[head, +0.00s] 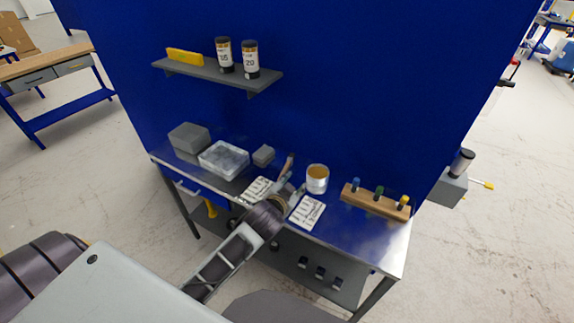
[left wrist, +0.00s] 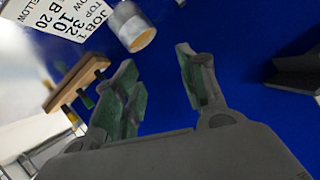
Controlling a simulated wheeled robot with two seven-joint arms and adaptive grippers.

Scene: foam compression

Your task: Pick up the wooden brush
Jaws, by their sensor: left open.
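A brown, stick-like piece, which looks like the handle of the wooden brush (head: 288,161), shows at the back of the bench, just beyond my left gripper (head: 286,184) in the head view. The gripper and arm hide its lower part, and I cannot tell whether they touch. In the left wrist view my left gripper (left wrist: 156,62) is open, with green pads and only blue panel visible between its fingers. I cannot make out the brush there. My right gripper is not in view.
A white pot (head: 317,184) stands right of the gripper, near a printed card (head: 307,211) and a wooden rack (head: 372,203). Left are a clear bin (head: 224,160) and a grey box (head: 189,138). A shelf (head: 215,74) with two jars juts from the blue panel.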

